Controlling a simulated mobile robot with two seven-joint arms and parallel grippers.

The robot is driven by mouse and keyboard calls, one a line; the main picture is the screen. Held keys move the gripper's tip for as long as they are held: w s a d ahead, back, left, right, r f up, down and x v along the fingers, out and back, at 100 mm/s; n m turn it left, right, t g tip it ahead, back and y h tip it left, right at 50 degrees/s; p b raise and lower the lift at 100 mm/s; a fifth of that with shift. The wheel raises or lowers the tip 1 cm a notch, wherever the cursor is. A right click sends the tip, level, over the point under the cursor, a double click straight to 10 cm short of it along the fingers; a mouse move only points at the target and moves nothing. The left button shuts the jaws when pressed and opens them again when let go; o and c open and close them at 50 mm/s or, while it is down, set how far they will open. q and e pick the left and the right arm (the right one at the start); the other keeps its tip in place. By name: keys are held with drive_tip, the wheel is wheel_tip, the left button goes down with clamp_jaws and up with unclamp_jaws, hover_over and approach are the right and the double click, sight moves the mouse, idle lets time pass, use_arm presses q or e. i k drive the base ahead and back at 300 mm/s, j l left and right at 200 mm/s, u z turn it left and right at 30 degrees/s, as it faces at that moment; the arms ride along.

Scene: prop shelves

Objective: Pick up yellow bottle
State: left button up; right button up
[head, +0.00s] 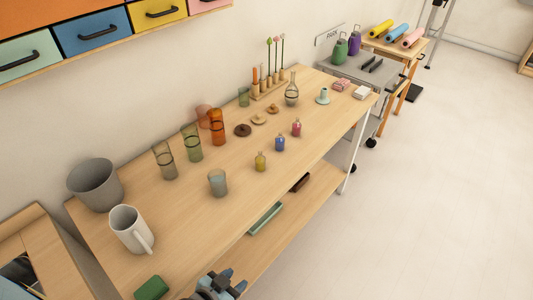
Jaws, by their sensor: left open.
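The yellow bottle (260,162) is small and stands upright near the front edge of the wooden shelf table, around the middle of the head view. My left gripper (229,282) shows at the bottom edge of the view, partly cut off. It is open and well apart from the bottle, below and to the left of it in the picture. My right gripper is not in view.
A blue bottle (280,143) and a pink bottle (297,128) stand behind the yellow one to the right. A grey-green cup (218,184) stands to its left. A white mug (131,229) and a green block (151,288) are nearer. Open floor lies right.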

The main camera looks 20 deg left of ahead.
sight(260, 159)
drive_tip(key=i+l+u, duration=1.1)
drive_tip(key=l, duration=0.35)
drive_tip(key=i, duration=0.35)
